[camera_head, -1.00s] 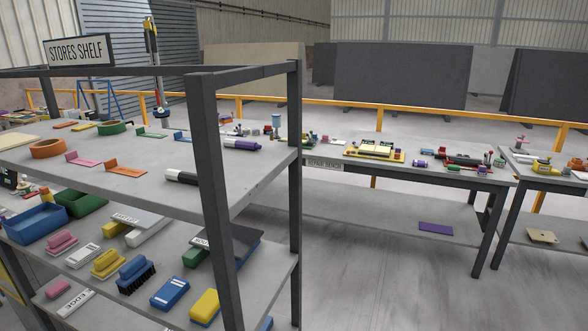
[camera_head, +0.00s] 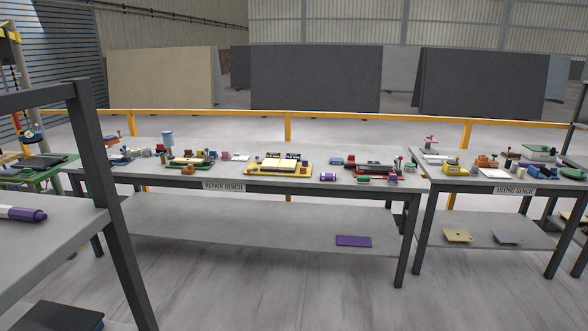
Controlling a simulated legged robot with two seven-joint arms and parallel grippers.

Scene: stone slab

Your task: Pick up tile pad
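I cannot tell for sure which thing is the tile pad. A flat purple pad (camera_head: 353,241) lies alone on the lower shelf of the repair bench (camera_head: 222,224), towards its right end. Two flat beige and grey pieces, one beige (camera_head: 457,235) and one grey (camera_head: 507,237), lie on the lower shelf of the mixing bench at the right. Neither of my grippers shows in the view.
The stores shelf (camera_head: 72,229) stands close at the left, with a purple-and-white marker (camera_head: 22,213) on it. Many small tools crowd both bench tops. A yellow rail (camera_head: 288,127) and dark slabs (camera_head: 315,80) stand behind. The floor (camera_head: 270,295) in front is clear.

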